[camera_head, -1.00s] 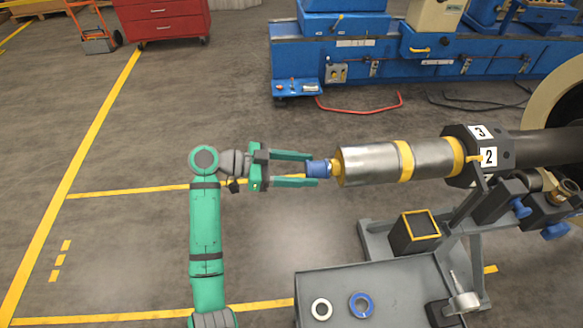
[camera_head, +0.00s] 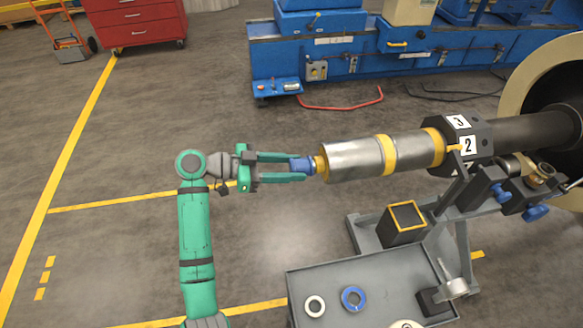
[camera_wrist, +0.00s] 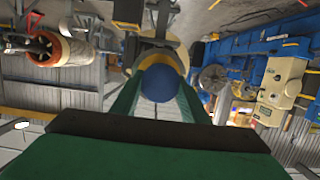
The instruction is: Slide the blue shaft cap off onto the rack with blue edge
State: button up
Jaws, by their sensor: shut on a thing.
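The blue shaft cap (camera_head: 302,166) sits at the left end of the metal shaft (camera_head: 355,160), against its yellow tip. My gripper (camera_head: 299,168) is shut on the cap, one finger on each side. In the wrist view the cap (camera_wrist: 162,80) is a round blue face between the two green fingers, with a yellow ring behind it. I cannot tell whether the cap has moved along the shaft.
A grey tray (camera_head: 325,272) below the shaft carries a white ring (camera_head: 314,306) and a blue ring (camera_head: 353,299). A black hub (camera_head: 466,139) with number plates holds the shaft's right end. Open floor lies left of the shaft; a blue machine (camera_head: 350,60) stands behind.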

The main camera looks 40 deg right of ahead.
jog(key=w+a, duration=0.4)
jog(key=a, duration=0.2)
jog(key=shift+a, duration=0.4)
dwell(0.5)
dwell(0.4)
notch_tip(320, 180, up, 7)
jog(key=w+f+n+t+h, duration=0.2)
jog(key=w+f+n+t, duration=0.2)
jog(key=w+n+t, duration=0.15)
jog(key=w+a+f+n+t+y, duration=0.2)
jog(key=w+a+f+n+t, duration=0.35)
jog(key=f, duration=0.25)
jog(key=w+a+f+n+t+y, duration=0.2)
jog(key=w+a+f+n+t, duration=0.2)
jog(key=f+t, duration=0.35)
jog(key=s+a+f+n+t+y, duration=0.2)
jog(key=s+a+f+n+y, duration=0.2)
jog(key=s+a+f, duration=0.3)
jog(key=s+a+f+n+t+y, duration=0.2)
jog(key=s+a+f+n+y, duration=0.3)
jog(key=a+f, duration=0.7)
notch_tip(320, 180, down, 5)
jog(key=shift+s+a+f+y, duration=0.15)
jog(key=shift+s+a+y, duration=0.15)
jog(key=shift+s+y, duration=0.65)
